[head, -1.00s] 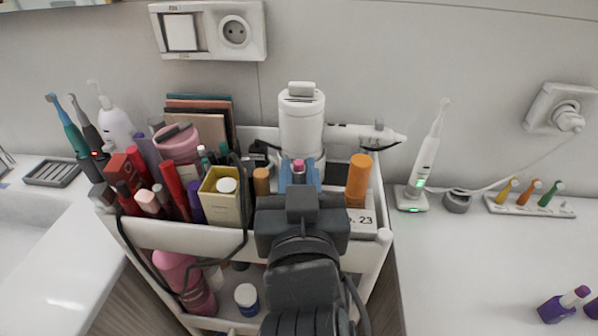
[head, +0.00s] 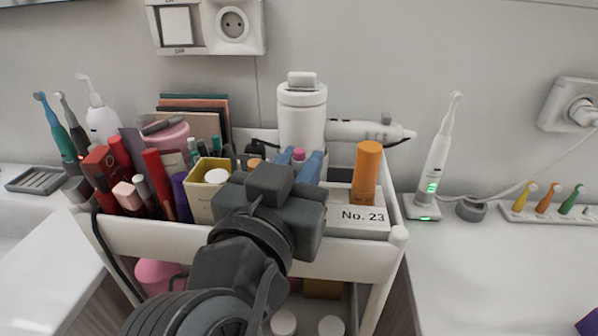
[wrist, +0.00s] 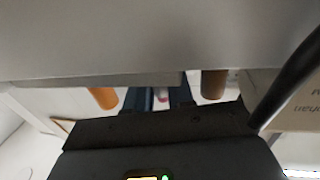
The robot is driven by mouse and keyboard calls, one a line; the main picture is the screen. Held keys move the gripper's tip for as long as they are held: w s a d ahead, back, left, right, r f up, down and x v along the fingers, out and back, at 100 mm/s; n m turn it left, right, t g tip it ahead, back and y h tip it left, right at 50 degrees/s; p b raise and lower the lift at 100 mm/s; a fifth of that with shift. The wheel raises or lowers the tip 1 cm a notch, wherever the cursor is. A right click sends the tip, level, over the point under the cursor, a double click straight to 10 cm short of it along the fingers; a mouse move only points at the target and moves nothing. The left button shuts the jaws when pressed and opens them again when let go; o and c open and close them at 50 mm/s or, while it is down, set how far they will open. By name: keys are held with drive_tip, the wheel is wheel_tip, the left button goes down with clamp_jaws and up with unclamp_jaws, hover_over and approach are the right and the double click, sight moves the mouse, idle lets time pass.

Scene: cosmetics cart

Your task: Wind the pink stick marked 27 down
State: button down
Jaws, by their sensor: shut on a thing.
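A stick with a pink tip (head: 298,154) shows between the blue fingers of my gripper (head: 299,163), in the rear middle of the cart's top tray. My gripper is shut on it. Its lower part is hidden behind my gripper and wrist, and no 27 mark can be read. In the wrist view the pink tip (wrist: 162,98) shows small between the two dark blue fingers, under a large blurred pale surface. I cannot tell how far the stick is wound out.
A yellow box (head: 207,190) and several cosmetics crowd the left. A white cylinder (head: 301,112) stands close behind.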

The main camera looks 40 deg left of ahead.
sight(296, 173)
drive_tip(key=c, duration=1.1)
unclamp_jaws()
drive_tip(key=b+v, duration=0.1)
drive_tip(key=v, duration=0.5)
drive_tip(key=shift+s+f, duration=0.1)
drive_tip(key=shift+s, duration=0.3)
drive_tip(key=shift+s+d, duration=0.25)
drive_tip(key=shift+s, duration=0.25)
drive_tip(key=shift+w, duration=0.1)
